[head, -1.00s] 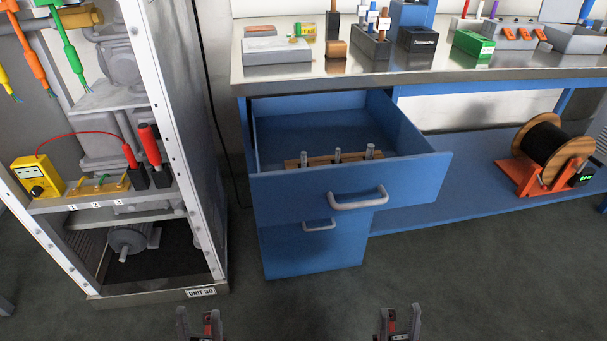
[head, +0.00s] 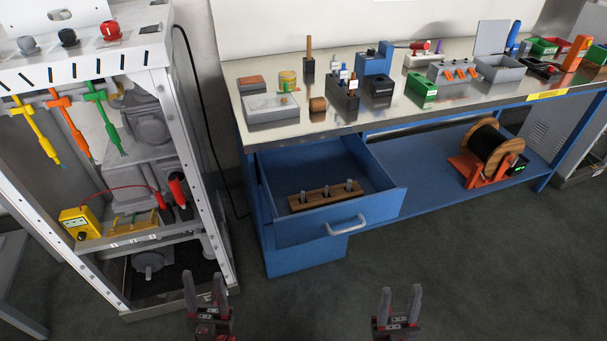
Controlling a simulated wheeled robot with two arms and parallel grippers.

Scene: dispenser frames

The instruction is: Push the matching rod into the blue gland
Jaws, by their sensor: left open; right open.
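A wooden rack (head: 322,200) lies in the open blue drawer. Three short metal rods (head: 329,192) stand upright in it. They look much alike at this size, and I cannot tell which one matches. I cannot clearly make out a blue gland. My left gripper (head: 204,289) is open and empty, low in the head view, in front of the cabinet's foot. My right gripper (head: 400,302) is open and empty over the floor, to the right of and nearer than the drawer. Both are apart from the rack.
The drawer (head: 345,227) sticks out below the metal workbench (head: 385,112), which carries several boxes and tools. The open cabinet (head: 190,165) on the left holds hanging yellow, orange and green cables. A cable reel (head: 490,148) is on the lower shelf. The floor in front is clear.

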